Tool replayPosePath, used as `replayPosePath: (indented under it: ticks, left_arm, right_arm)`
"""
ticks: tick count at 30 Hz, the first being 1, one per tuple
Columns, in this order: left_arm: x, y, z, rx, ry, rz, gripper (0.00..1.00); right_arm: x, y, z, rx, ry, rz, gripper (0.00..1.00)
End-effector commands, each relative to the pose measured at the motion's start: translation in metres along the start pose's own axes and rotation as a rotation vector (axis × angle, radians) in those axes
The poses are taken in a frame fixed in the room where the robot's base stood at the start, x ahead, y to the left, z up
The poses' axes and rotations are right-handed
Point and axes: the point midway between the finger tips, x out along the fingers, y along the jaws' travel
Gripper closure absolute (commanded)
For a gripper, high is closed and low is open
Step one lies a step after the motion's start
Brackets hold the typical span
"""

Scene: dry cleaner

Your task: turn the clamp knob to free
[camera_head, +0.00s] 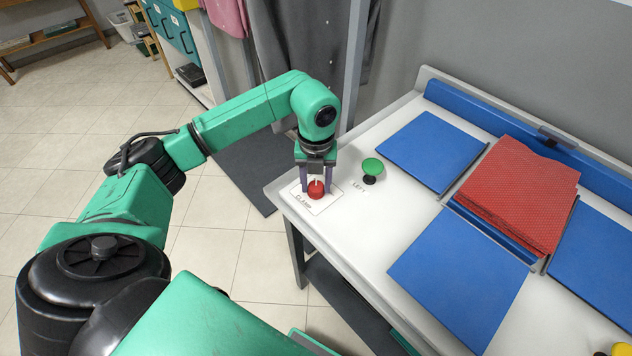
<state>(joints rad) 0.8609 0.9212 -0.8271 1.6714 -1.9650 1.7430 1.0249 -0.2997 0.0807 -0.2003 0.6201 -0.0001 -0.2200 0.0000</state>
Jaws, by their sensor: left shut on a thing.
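The red clamp knob (316,190) sits on a white plate marked CLAMP (320,206) at the table's near left corner. My left gripper (316,184) points down over it, with its two fingers on either side of the knob, shut on it. A light pointer mark shows on top of the knob, partly hidden between the fingers. My right gripper is not in view.
A green knob (372,167) stands on the white table (385,232) just right of the clamp knob. Blue panels (460,280) surround a folded red cloth (520,190). A yellow knob (621,349) is at the lower right. Hanging garments (310,40) are behind the arm.

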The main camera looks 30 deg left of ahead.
Motion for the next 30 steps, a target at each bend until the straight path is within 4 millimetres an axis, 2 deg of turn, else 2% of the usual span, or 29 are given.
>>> replayPosePath:
  ticks: [2, 3, 5, 6, 15, 20, 23, 28, 30]
  left_arm:
    - [-0.002, 0.000, 0.002, -0.004, -0.006, -0.003, 1.00]
    - [-0.002, 0.000, 0.002, -0.003, -0.006, -0.003, 0.46]
    - [-0.002, 0.000, 0.002, -0.003, -0.006, -0.003, 0.23]
    - [-0.002, 0.000, 0.002, -0.003, -0.005, -0.003, 0.20]
    - [-0.002, 0.000, 0.001, -0.001, -0.002, -0.001, 0.20]
    - [-0.016, -0.001, 0.002, 0.000, -0.006, -0.004, 0.20]
    - [-0.038, -0.001, 0.002, 0.000, -0.007, -0.004, 0.20]
    - [-0.089, -0.001, 0.001, 0.000, -0.009, -0.006, 0.20]
    - [-0.114, 0.000, 0.002, -0.001, -0.010, -0.004, 0.20]
  right_arm:
    - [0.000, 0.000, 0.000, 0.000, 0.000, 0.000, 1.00]
    - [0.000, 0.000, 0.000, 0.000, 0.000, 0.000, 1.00]
    - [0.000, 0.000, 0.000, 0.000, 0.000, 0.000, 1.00]
    - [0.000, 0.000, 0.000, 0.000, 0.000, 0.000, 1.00]
    - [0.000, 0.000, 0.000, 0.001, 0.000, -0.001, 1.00]
    - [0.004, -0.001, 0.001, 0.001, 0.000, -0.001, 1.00]
    - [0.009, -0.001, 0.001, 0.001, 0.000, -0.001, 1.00]
    - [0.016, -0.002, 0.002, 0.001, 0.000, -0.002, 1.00]
    - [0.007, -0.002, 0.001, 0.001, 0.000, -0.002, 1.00]
